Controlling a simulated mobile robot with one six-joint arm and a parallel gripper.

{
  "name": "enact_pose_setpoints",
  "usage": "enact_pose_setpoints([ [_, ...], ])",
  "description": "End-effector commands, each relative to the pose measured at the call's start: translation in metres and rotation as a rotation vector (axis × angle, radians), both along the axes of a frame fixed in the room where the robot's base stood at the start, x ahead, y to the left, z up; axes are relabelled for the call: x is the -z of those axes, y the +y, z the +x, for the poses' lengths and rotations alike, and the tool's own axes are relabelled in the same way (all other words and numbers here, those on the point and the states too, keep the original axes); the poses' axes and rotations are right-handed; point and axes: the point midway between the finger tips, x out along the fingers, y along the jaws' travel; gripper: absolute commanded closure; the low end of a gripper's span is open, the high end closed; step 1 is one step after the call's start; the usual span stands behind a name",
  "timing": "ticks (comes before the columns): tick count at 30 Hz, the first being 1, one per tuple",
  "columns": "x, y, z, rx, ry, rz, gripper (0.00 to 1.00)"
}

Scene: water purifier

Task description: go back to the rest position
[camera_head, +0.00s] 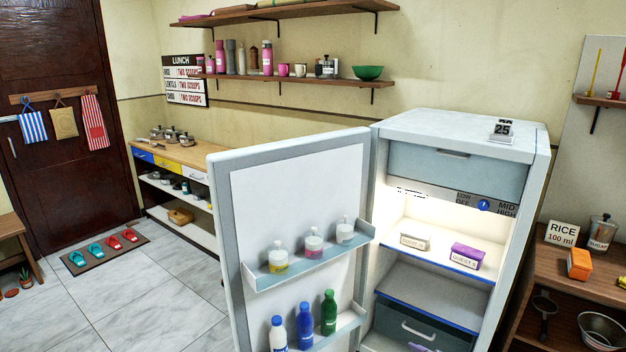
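My gripper and arm do not show in the head view. The task names no object. The refrigerator (460,128) stands right of the middle with its door (290,180) swung wide open to the left. On its lit upper shelf are a pale labelled box (415,242) and a purple labelled box (466,255). The door racks hold several small jars (314,240) above and several bottles (305,322) below. The lower part of the refrigerator is cut off by the frame.
A wooden counter (560,240) at the right holds a RICE card, an orange box (579,264) and a sugar jar. A low cabinet (178,155) stands at the back left. The tiled floor (150,300) is clear left of the open door, apart from a slipper mat (105,254).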

Motion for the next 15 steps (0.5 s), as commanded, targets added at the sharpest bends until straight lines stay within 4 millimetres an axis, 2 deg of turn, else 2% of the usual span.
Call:
enact_pose_setpoints([
  [1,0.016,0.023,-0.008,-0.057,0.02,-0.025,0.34],
  [6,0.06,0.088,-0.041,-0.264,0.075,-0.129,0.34],
  [11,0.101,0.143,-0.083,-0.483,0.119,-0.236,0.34],
  [15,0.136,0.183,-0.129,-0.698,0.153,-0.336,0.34],
])
